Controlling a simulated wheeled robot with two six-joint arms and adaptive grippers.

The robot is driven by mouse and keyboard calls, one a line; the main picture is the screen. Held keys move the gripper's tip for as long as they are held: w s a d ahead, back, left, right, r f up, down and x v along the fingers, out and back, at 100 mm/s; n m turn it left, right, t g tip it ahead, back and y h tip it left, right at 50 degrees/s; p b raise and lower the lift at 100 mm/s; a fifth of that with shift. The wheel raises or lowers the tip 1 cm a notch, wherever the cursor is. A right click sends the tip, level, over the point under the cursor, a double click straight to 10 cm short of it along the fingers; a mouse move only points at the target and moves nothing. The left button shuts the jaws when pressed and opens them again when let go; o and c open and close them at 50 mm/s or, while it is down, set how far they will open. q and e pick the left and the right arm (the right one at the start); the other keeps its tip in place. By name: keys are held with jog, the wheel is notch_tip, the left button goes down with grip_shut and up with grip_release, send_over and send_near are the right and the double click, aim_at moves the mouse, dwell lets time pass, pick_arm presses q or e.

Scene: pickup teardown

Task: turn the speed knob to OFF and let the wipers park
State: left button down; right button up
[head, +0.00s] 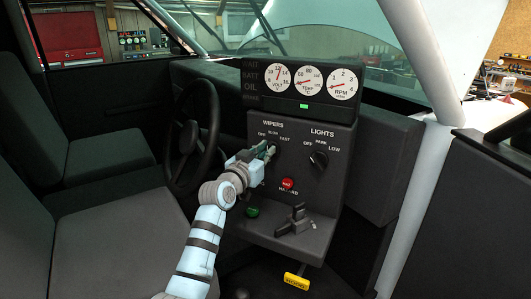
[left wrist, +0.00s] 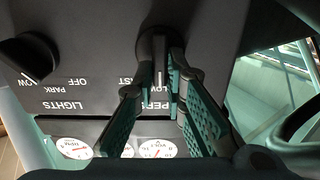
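The wiper speed knob (left wrist: 152,42) is dark with a white pointer line and sits on the black dash panel (head: 340,185). It points about at SLOW in the left wrist view, which shows the panel upside down. My left gripper (left wrist: 162,80) has its two green-padded fingers on either side of the knob's grip and appears shut on it. In the head view my left gripper (head: 268,152) covers most of the knob. Dark wiper arms (head: 268,30) show slanted beyond the windshield. My right gripper is not in view.
The lights knob (head: 319,159) is right of the wiper knob, with a red hazard button (head: 287,184) below. Levers (head: 296,222) stand on the lower ledge. The steering wheel (head: 190,140) is close left of my left arm. Gauges (head: 309,80) are above.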

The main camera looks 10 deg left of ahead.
pick_arm(q)
jog(key=shift+a+f+n+p, duration=0.15)
jog(key=shift+n+p, duration=1.05)
jog(key=shift+n, duration=0.8)
jog(key=shift+a+f+n+p, duration=0.15)
jog(key=shift+n+p, duration=1)
jog(key=shift+n, duration=0.85)
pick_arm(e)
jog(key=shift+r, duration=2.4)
pick_arm(q)
jog(key=shift+f, duration=0.1)
jog(key=c, duration=1.6)
grip_release()
jog(key=shift+w+d, duration=0.1)
jog(key=shift+w, duration=0.05)
jog(key=shift+c, duration=0.2)
jog(key=shift+w, duration=0.1)
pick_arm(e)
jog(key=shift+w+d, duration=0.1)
